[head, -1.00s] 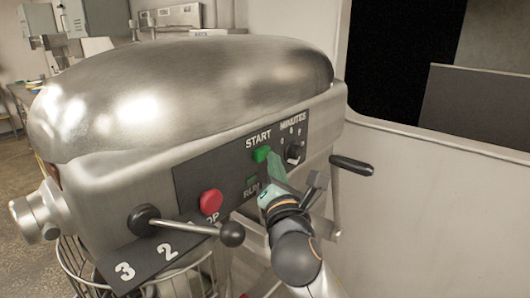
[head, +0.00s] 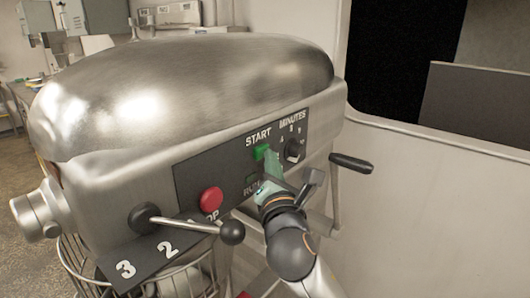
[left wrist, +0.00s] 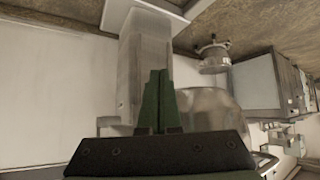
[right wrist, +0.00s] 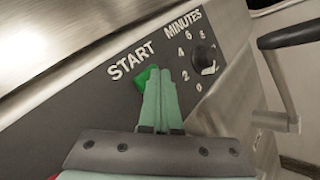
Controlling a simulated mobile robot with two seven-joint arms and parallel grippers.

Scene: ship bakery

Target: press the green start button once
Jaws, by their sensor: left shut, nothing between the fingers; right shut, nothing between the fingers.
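The green start button (head: 261,151) sits below the word START on the dark control panel (head: 230,162) of a steel mixer. In the right wrist view the green button (right wrist: 144,78) shows just left of the fingertips, partly hidden by them. My right gripper (head: 266,160) is shut and empty, its tips at the button's lower edge; I cannot tell whether they touch it. It also shows in the right wrist view (right wrist: 159,72). My left gripper (left wrist: 158,74) is shut and empty in the left wrist view, away from the panel.
A red stop button (head: 211,200) and a lever with a black ball knob (head: 232,232) are left of my right gripper. The black minutes dial (head: 294,150) is right of the start button. A black handle (head: 351,163) sticks out at the panel's right.

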